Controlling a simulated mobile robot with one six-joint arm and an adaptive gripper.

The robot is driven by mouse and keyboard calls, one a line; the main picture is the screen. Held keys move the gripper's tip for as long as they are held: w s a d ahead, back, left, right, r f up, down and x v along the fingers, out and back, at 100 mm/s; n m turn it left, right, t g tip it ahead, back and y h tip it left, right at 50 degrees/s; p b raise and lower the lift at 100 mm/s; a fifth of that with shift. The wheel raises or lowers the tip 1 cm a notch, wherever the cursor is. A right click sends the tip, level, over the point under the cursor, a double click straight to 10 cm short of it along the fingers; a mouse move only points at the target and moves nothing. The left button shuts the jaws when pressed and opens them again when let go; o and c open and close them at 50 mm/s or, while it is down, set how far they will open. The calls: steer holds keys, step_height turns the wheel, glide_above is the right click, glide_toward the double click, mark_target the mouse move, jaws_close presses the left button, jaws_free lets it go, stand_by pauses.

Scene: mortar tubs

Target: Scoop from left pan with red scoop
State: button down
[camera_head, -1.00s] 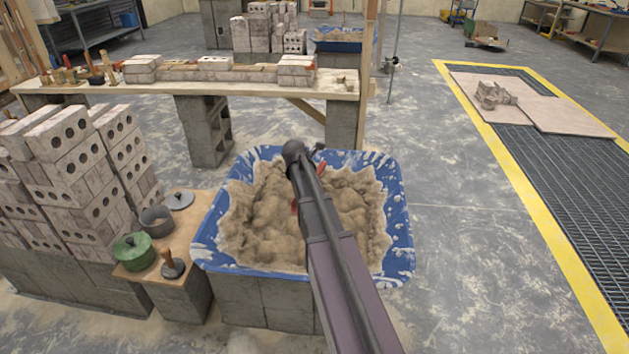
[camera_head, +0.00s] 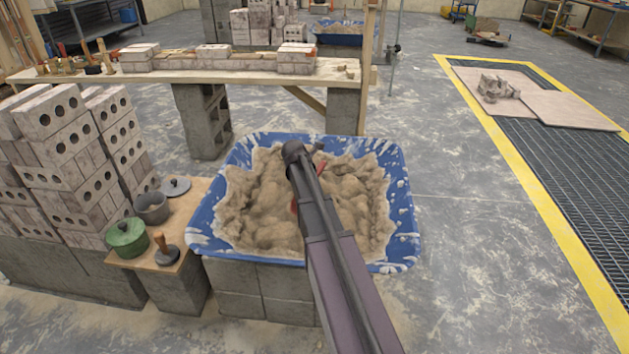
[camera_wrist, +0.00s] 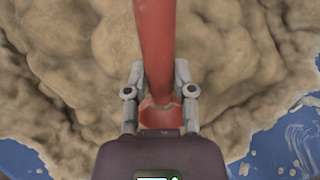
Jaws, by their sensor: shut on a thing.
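A blue tub (camera_head: 402,208) filled with lumpy tan mortar (camera_head: 250,215) stands on grey blocks in front of me in the head view. The red scoop (camera_wrist: 158,35) is in my gripper (camera_wrist: 160,78), whose two fingers are shut on its red shaft from both sides. The wrist view shows the scoop over the mortar, with the blue rim at the lower corners. The scoop's bowl is out of sight, so I cannot tell if it touches the mortar or carries any. In the head view my arm hides most of the scoop; only small red bits show beside it.
Left of the tub, a wooden board (camera_head: 190,225) holds a green lidded pot (camera_head: 127,239), a grey pot (camera_head: 152,208), a lid (camera_head: 175,185) and a wooden-handled tool (camera_head: 166,250). Stacked bricks (camera_head: 60,150) stand farther left. A plank bench (camera_head: 120,82) lies behind.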

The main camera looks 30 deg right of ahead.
steer(key=shift+a+f+b, duration=0.75)
steer(key=shift+f+b, duration=2.8)
steer(key=shift+f, duration=0.6)
steer(key=shift+g+y, duration=0.4)
steer(key=shift+y, duration=0.3)
steer(key=shift+s+a+f, duration=0.1)
steer(key=shift+s+a, duration=0.55)
steer(key=shift+a, duration=0.4)
steer(key=shift+s+a+f, duration=0.1)
steer(key=shift+s+a, duration=0.55)
steer(key=shift+a, duration=0.4)
steer(key=shift+s+a+f, duration=0.1)
steer(key=shift+s+a, duration=0.55)
steer(key=shift+a, duration=0.4)
steer(key=shift+w+r+p, duration=0.1)
steer(key=shift+r+p, duration=0.25)
steer(key=shift+p, duration=0.05)
step_height(320, 180, up, 12)
steer(key=g+y+p, duration=0.2)
steer(key=y+p, duration=0.3)
steer(key=p, duration=0.8)
steer(key=shift+r, duration=0.15)
